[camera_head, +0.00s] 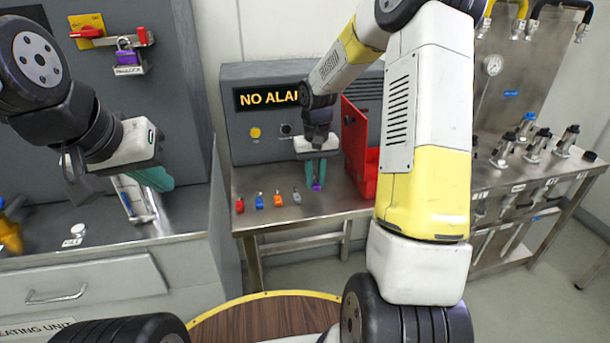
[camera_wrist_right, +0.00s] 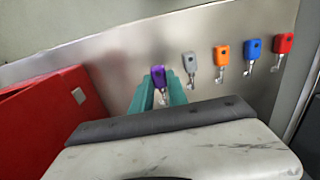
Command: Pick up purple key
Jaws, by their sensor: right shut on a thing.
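The purple key (camera_head: 316,186) is at the right end of a row of keys on the steel table. In the right wrist view the purple key (camera_wrist_right: 159,78) shows between the teal fingertips. My right gripper (camera_head: 316,176) points down at the table and is shut on the purple key. I cannot tell whether the key still touches the table. My left gripper (camera_head: 150,186) hangs over the left counter, away from the keys. Its teal fingers are seen from the side, and their gap is not clear.
Grey (camera_head: 296,196), orange (camera_head: 277,200), blue (camera_head: 259,201) and red (camera_head: 240,205) keys lie left of the purple one. A red open box (camera_head: 362,150) stands close on the right. A purple padlock (camera_head: 127,56) hangs on the left cabinet. The table's front strip is clear.

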